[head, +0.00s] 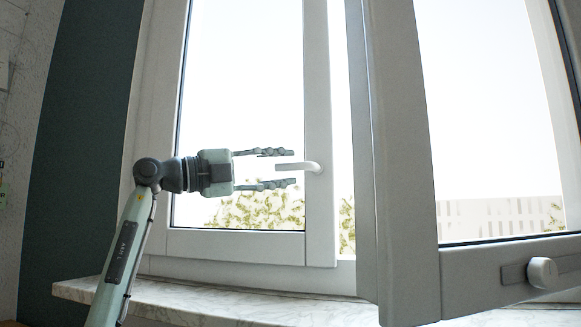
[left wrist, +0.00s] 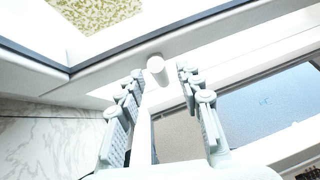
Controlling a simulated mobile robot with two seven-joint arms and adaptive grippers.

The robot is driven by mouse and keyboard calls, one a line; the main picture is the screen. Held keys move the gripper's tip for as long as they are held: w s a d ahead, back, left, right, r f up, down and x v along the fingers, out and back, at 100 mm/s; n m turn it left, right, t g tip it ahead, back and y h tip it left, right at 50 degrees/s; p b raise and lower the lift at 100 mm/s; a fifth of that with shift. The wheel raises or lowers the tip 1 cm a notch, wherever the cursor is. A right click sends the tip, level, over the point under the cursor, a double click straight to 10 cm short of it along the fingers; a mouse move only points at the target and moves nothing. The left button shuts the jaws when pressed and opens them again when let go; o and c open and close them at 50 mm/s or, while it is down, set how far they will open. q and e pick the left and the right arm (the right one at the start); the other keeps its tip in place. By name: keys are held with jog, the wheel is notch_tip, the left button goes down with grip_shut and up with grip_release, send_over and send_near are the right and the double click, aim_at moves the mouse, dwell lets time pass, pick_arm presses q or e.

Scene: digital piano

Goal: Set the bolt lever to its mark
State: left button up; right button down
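A white lever handle (head: 312,167) is on the stile of the left window sash and points left, about level. It also shows in the left wrist view as a white rounded stub (left wrist: 157,68) ahead of the fingers. My left gripper (head: 292,168) is open, with one finger above the handle's level and one below. The handle's tip lies near or just between the fingertips; contact cannot be told. The left wrist view shows the open fingers (left wrist: 160,95) on either side of the stub's line. No mark is discernible. My right gripper is out of view.
A right sash (head: 400,170) stands swung inward, close to the right of the handle. It carries a round white knob on a grey plate (head: 542,272) at its lower rail. A marble sill (head: 200,300) runs below. A dark wall panel (head: 80,140) is at left. No piano shows.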

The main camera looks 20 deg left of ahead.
pick_arm(q)
jog(key=shift+x, duration=1.15)
grip_shut()
jog(key=shift+a, duration=0.1)
